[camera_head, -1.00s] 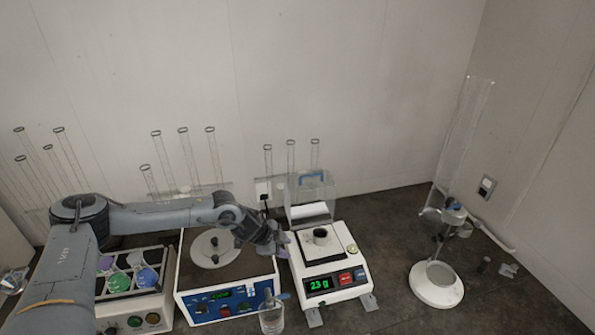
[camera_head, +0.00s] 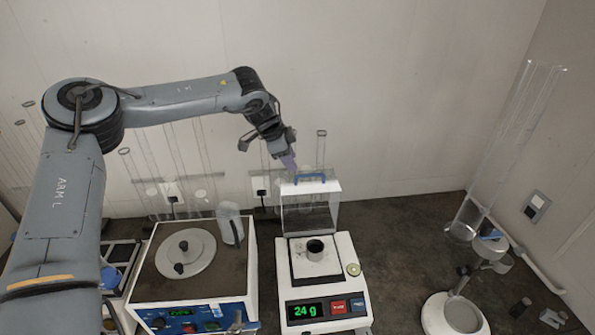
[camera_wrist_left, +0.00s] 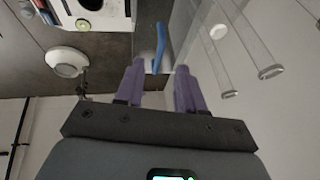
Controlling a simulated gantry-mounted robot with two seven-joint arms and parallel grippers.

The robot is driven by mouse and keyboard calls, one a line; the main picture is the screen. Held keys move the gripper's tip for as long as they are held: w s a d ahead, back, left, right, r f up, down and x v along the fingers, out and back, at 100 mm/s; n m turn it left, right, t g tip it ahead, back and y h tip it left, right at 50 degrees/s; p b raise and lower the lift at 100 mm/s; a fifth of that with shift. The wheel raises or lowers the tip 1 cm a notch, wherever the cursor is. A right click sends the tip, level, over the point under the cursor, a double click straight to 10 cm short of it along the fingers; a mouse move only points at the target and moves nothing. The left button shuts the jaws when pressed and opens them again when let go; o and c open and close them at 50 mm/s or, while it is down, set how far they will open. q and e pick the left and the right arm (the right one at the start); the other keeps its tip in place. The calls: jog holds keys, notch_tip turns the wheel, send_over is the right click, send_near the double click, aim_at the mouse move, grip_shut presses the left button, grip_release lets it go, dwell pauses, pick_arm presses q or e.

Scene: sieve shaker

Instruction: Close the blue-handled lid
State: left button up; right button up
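The clear box-shaped lid (camera_head: 309,216) with a blue handle (camera_head: 310,177) stands up behind the white balance (camera_head: 321,269), swung back from its pan. A small cup (camera_head: 315,250) is on the pan, uncovered. My left gripper (camera_head: 289,161) is just above and slightly left of the blue handle, its purple fingers pointing down. In the left wrist view the fingers (camera_wrist_left: 159,82) are apart with nothing between them, and the blue handle (camera_wrist_left: 160,46) lies just beyond their tips, roughly in line with the gap. My right gripper is not in view.
A blue-fronted instrument (camera_head: 195,315) with a round plate stands left of the balance, with a clear vessel (camera_head: 230,224) at its back right. Tall glass tubes (camera_head: 320,150) stand behind the lid.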

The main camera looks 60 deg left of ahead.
aim_at(300, 175)
pick_arm(q)
jog(key=shift+x, duration=3.25)
jog(key=shift+w, duration=0.1)
grip_shut()
